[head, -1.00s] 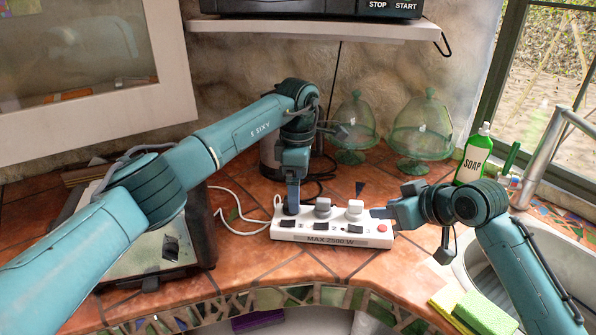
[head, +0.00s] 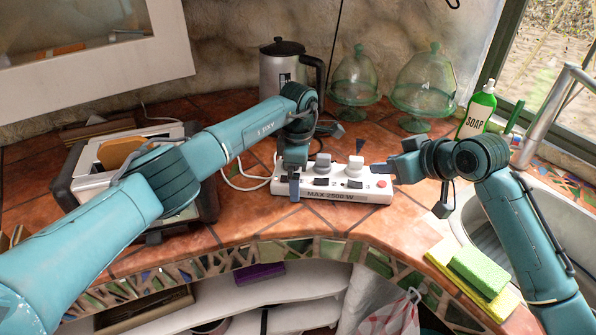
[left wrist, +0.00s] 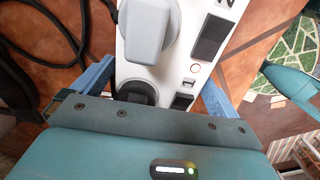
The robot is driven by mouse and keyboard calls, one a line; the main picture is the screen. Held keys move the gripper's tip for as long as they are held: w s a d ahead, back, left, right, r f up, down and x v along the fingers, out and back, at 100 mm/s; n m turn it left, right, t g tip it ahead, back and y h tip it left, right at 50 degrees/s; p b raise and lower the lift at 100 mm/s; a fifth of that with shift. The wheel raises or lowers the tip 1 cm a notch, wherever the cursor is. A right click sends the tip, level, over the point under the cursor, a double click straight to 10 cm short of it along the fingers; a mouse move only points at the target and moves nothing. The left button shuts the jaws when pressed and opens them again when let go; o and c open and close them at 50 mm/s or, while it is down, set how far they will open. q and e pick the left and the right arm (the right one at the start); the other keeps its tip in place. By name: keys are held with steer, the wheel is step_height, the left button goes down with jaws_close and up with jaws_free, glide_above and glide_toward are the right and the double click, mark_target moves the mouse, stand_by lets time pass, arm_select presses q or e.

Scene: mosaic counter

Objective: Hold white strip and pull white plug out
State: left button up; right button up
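The white strip (head: 335,194), marked "MAX 2500 W", lies on the tiled counter. A grey plug (head: 322,161) and the white plug (head: 355,166) stand upright in it, the white one further right. A red button is near its right end. My left gripper (head: 293,185) points down at the strip's left end. In the left wrist view its blue fingers (left wrist: 160,88) lie against the strip's two long sides, and the grey plug (left wrist: 148,30) is close by. My right gripper (head: 382,172) is beside the strip's right end, right of the white plug; its finger gap is hidden.
A kettle (head: 281,72), green glass domes (head: 425,80) and a soap bottle (head: 478,110) stand behind. A toaster (head: 95,165) is at left, a sink (head: 510,225) and sponges (head: 480,270) at right. The counter front before the strip is clear.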

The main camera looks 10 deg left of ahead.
arm_select(q)
steer(key=c, duration=1.4)
